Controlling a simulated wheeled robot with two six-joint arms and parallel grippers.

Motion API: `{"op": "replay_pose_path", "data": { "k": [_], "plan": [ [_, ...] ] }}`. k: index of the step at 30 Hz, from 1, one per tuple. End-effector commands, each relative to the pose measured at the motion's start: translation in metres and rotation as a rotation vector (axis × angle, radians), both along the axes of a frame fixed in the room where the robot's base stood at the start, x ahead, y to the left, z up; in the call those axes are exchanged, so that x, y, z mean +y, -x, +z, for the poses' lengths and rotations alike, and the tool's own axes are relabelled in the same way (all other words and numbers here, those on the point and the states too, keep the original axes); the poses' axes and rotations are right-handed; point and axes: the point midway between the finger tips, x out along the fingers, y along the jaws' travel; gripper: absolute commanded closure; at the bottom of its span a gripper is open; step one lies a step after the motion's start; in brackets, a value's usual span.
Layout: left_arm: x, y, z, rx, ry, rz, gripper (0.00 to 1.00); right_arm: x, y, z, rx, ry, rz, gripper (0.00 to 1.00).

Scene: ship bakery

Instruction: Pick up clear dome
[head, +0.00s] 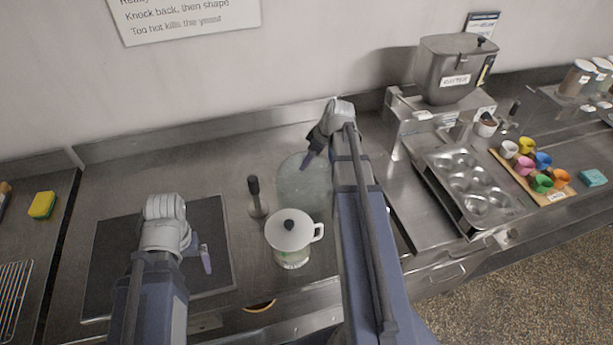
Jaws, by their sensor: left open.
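The clear dome (300,190) is a see-through, pale round shape on the steel counter, behind the white lidded jug. My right arm passes along its right side and hides part of that edge. My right gripper (308,158) is at the dome's far upper edge, with a dark finger pointing down over it. I cannot tell whether it touches the dome or how far its jaws are apart. My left gripper (198,252) is open and empty above the dark mat, well to the left of the dome.
A white jug (290,232) with a black-knobbed lid stands just in front of the dome. A dark-handled tool (256,196) stands at its left. The dark mat (215,215) lies further left. A muffin tin (470,185) and coloured cups (543,160) are at right.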

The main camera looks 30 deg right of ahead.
Motion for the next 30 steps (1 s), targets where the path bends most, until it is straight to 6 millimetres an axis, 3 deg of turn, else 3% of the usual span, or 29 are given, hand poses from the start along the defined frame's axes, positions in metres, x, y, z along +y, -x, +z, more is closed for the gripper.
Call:
{"op": "replay_pose_path", "data": {
  "k": [2, 14, 30],
  "plan": [
    [0.0000, 0.0000, 0.0000, 0.000, 0.000, 0.000, 0.00, 0.0000, 0.0000, 0.0000, 0.000, 0.000, 0.000, 0.54],
    [0.0000, 0.0000, -0.0001, 0.000, 0.000, 0.000, 0.00, 0.0000, 0.0001, 0.0000, 0.000, 0.000, 0.000, 0.99],
    [0.0000, 0.0000, -0.0001, 0.000, 0.000, 0.000, 0.00, 0.0001, 0.0000, -0.0001, 0.000, 0.000, 0.000, 1.00]
  ]
}}
